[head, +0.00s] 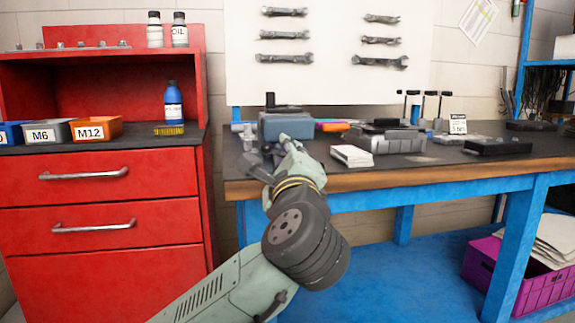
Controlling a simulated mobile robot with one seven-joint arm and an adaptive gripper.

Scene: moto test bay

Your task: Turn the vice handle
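A blue-grey block-shaped body (286,126), which looks like the vice, stands at the left end of the workbench. A dark upright piece rises from its top left. Grey metal parts show at its left, by the bench corner; I cannot tell which of them is the vice handle. My gripper (258,162) is at the front left corner of the bench, in front of and below the vice. My wrist hides part of the vice's front. The fingers are small and dark here, so I cannot tell whether they are open or touch the handle.
The workbench (440,164) carries a stack of white paper (351,156), a grey metal block (385,138) and a dark flat case (497,146). A red cabinet (105,235) with bins and bottles stands close at left. A purple crate (518,275) sits below right.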

